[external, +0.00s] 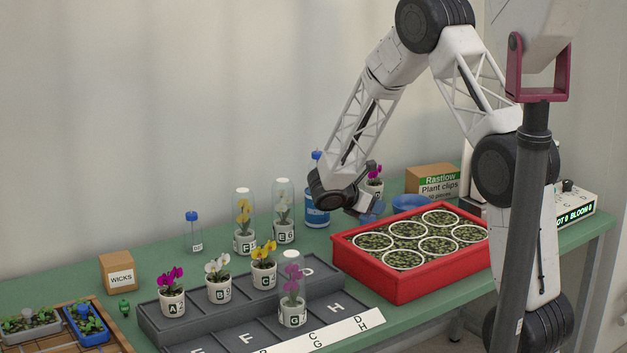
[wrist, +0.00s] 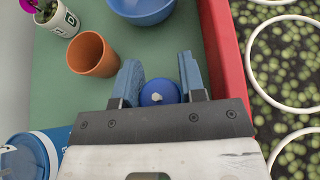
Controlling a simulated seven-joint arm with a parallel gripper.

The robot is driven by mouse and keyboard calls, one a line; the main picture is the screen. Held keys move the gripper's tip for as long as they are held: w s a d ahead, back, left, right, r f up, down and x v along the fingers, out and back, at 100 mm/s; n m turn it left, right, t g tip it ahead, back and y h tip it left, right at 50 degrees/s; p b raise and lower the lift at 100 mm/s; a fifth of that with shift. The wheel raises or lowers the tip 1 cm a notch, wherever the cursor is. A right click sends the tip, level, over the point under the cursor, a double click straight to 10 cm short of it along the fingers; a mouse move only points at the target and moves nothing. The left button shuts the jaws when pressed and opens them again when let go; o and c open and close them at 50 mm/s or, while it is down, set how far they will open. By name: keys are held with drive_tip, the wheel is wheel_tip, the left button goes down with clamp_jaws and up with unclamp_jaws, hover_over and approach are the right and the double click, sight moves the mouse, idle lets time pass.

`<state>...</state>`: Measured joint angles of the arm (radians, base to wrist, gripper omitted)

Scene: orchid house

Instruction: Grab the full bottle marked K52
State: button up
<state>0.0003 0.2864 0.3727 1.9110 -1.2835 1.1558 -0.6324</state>
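A bottle with a round blue cap (wrist: 157,93) and a small pale tip shows in the wrist view, seen from above. My gripper (wrist: 160,70) is open, with one blue finger on each side of this cap; I cannot tell whether they touch it. Its label and body are hidden. In the external view my gripper (external: 368,208) is low beside the red tray, and this bottle cannot be made out. Another clear, seemingly empty bottle (external: 194,234) with a blue cap stands at the back left; its small label is too small to read surely.
The red tray (external: 402,286) with white rings is close on the right. A blue bowl (wrist: 142,8), an orange pot (wrist: 92,55) and a potted orchid (wrist: 60,22) stand beyond the fingers. A large blue container (external: 317,212) stands left. Glass-covered orchids (external: 244,222) are farther left.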

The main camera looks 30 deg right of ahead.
clamp_jaws()
drive_tip(key=shift+r, duration=5)
